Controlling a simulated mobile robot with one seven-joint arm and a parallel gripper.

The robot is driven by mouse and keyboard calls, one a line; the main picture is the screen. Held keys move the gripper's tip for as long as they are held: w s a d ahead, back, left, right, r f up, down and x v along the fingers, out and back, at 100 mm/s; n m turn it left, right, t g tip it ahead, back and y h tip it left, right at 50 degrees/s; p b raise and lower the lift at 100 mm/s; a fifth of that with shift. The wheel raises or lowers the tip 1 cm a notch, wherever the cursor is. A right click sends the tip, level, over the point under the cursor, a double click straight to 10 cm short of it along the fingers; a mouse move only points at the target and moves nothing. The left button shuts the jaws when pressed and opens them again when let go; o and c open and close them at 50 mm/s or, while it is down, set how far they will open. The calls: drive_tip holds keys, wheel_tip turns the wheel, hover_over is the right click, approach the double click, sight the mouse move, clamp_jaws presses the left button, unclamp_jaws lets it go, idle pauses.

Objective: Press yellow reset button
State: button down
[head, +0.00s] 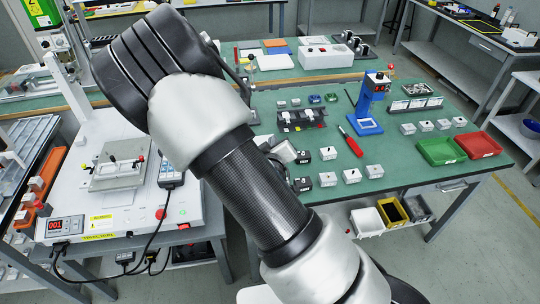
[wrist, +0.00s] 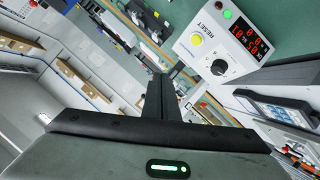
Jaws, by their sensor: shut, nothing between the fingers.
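The yellow reset button (wrist: 196,40) is a round yellow cap on a white control box (wrist: 226,45) in the upper right of the wrist view. The word RESET is printed beside it. My gripper (wrist: 163,80) shows as dark shut fingers with nothing between them. Its tips lie below and left of the button in that picture, and I see no contact. How far the tips are from the box in depth is unclear. In the head view my arm hides the gripper, and I cannot make out the yellow button there.
The box also carries a black knob (wrist: 219,67), a red display (wrist: 245,39) and a small green light. In the head view, a green bench (head: 400,165) holds a blue stand (head: 365,123), a red-handled screwdriver (head: 352,144), small white blocks and red and green trays. A white machine stands left.

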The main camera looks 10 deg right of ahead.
drive_tip(key=w+f+b, duration=0.1)
drive_tip(key=f+b, duration=0.1)
drive_tip(key=w+f+b, duration=0.1)
drive_tip(key=f+b, duration=0.1)
drive_tip(key=f, duration=0.1)
drive_tip(key=w+f+b, duration=0.1)
drive_tip(key=f+b, duration=0.1)
drive_tip(key=f, duration=0.1)
drive_tip(key=shift+w, duration=0.3)
drive_tip(key=shift+f, duration=0.1)
idle(1.7)
drive_tip(key=shift+w+f+b, duration=0.15)
drive_tip(key=shift+f+b, duration=0.15)
drive_tip(key=shift+b, duration=0.3)
drive_tip(key=shift+w+f+b, duration=0.15)
drive_tip(key=shift+f+b, duration=0.2)
drive_tip(key=shift+b, duration=0.05)
idle(0.6)
drive_tip(key=shift+s+r+p, duration=0.35)
drive_tip(key=shift+r+p, duration=0.15)
drive_tip(key=shift+r, duration=0.2)
drive_tip(key=r+p, duration=0.1)
drive_tip(key=s+r+p, duration=0.1)
drive_tip(key=r, duration=0.1)
drive_tip(key=s+r+p, duration=0.1)
drive_tip(key=shift+r, duration=0.3)
